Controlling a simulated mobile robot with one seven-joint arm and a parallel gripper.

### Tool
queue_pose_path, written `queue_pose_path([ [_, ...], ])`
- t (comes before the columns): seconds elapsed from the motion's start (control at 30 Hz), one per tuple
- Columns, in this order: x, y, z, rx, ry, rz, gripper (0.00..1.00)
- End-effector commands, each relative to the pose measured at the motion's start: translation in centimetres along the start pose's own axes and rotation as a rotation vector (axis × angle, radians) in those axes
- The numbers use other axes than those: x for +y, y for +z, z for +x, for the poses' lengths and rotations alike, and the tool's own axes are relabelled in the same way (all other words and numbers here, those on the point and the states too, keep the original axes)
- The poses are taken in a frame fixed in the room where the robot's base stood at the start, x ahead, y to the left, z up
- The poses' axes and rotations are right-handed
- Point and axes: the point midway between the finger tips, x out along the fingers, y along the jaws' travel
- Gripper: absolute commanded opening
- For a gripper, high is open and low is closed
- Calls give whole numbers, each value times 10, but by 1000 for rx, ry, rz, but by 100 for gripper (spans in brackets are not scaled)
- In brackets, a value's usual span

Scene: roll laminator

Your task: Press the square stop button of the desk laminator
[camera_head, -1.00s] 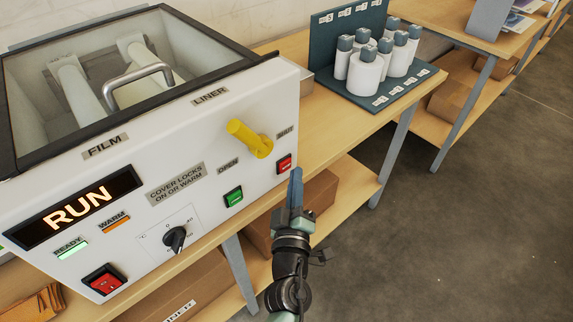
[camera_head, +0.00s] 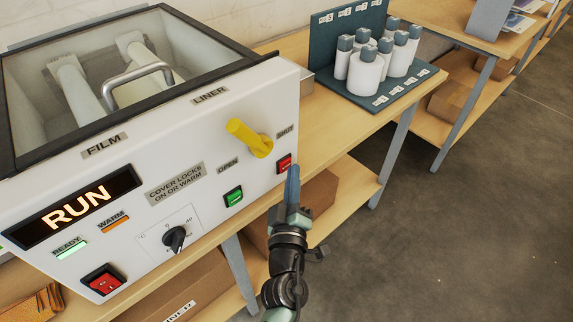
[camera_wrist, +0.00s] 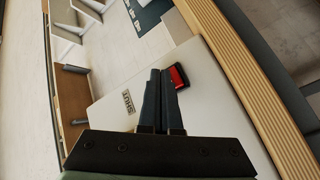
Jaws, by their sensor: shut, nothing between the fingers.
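The desk laminator (camera_head: 150,165) is a white box with a clear-topped cover, and its display reads RUN. A small square red button (camera_head: 284,163) sits at the right end of its front panel, below a yellow lever (camera_head: 250,138). A square green button (camera_head: 233,197) is to its left. My gripper (camera_head: 293,170) is shut and empty, its fingertips just right of the red button. In the wrist view the fingertips (camera_wrist: 161,76) are beside the red button (camera_wrist: 179,75), partly overlapping its edge. I cannot tell whether they touch it.
A red rocker switch (camera_head: 104,281) and a dial (camera_head: 175,239) are lower left on the panel. White bottles (camera_head: 365,70) stand in a dark rack on the wooden table (camera_head: 330,105). Cardboard boxes lie on the shelf below. The floor at right is clear.

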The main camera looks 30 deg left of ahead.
Motion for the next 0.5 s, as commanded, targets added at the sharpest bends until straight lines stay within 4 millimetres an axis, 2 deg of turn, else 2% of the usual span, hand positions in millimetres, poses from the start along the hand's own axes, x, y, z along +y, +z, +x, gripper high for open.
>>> queue_pose_path([
  [0.5,-3,-3,3,1,-1,0,0],
])
